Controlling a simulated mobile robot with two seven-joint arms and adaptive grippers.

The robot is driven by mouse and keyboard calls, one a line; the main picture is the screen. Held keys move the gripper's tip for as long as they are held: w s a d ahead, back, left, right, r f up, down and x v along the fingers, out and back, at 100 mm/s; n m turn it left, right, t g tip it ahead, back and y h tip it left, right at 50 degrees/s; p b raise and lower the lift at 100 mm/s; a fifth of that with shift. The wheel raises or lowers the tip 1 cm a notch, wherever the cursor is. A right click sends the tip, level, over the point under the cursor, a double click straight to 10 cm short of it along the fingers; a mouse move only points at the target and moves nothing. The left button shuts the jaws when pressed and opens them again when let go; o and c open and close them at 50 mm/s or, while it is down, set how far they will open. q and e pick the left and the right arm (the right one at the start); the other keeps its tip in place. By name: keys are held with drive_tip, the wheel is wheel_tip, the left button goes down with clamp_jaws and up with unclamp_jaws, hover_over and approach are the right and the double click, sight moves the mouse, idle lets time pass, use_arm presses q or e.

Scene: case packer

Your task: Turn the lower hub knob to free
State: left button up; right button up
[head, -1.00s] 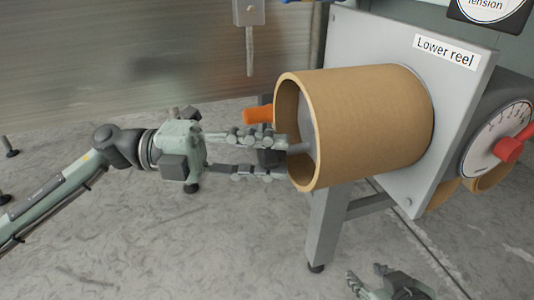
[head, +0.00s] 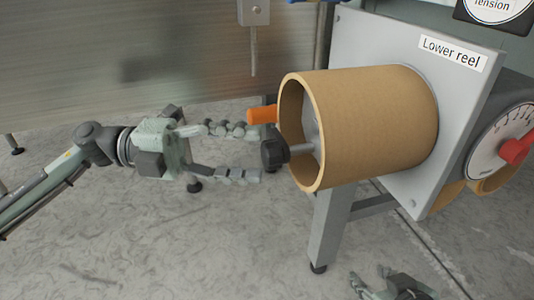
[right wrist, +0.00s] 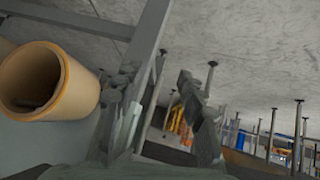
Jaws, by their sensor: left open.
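The lower hub knob (head: 274,153) is dark and lobed. It sits on a grey shaft that comes out of the open end of the brown cardboard core (head: 375,125), on the plate with the "Lower reel" label (head: 453,53). My left gripper (head: 252,153) is open and empty, just left of the knob, with its fingers spread above and below the knob's height. My right gripper (head: 395,287) is at the bottom edge, partly cut off. In the right wrist view its fingers (right wrist: 155,85) stand apart with nothing between them.
An orange handle (head: 262,114) sticks out left of the core, just above the knob, near my left upper finger. A dial with a red pointer (head: 515,150) is at the right. A grey leg (head: 330,228) stands below the plate. The floor at the left is clear.

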use_arm(q)
drive_tip(key=a, duration=0.7)
drive_tip(key=shift+w+a, duration=0.3)
drive_tip(key=shift+a, duration=0.1)
